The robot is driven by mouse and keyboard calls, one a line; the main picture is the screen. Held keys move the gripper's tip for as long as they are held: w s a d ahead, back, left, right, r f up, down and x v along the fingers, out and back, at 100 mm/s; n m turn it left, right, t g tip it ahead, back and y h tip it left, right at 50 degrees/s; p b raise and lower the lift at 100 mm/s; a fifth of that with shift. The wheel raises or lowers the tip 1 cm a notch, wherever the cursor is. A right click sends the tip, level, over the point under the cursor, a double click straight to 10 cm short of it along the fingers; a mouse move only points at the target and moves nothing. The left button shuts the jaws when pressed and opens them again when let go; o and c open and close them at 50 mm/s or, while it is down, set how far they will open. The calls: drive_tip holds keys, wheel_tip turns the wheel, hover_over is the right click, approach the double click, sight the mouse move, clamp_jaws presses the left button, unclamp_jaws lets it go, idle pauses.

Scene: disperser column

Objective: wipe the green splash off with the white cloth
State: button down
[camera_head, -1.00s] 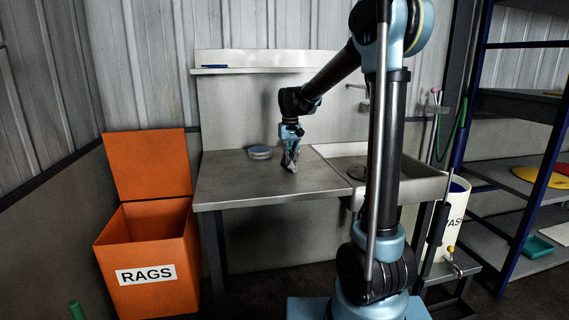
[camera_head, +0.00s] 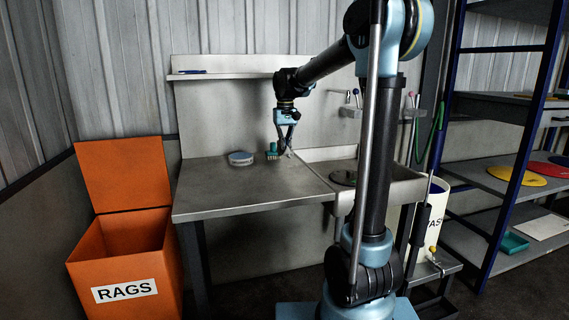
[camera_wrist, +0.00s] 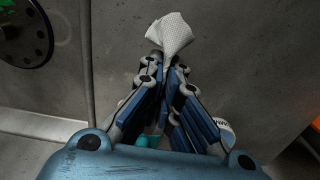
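In the wrist view my gripper (camera_wrist: 165,65) is shut on the white cloth (camera_wrist: 172,32), which bunches out beyond the fingertips. The cloth (camera_head: 291,154) is only a small pale patch in the head view. I cannot make out the splash in the head view.
A teal brush (camera_head: 272,151) and a round blue-grey item (camera_head: 241,158) stand on the worktop (camera_head: 225,200). An open orange RAGS bin (camera_head: 125,275) stands left; a white bin (camera_head: 436,205) and shelves stand right.

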drive_tip(key=shift+r, duration=1.85)
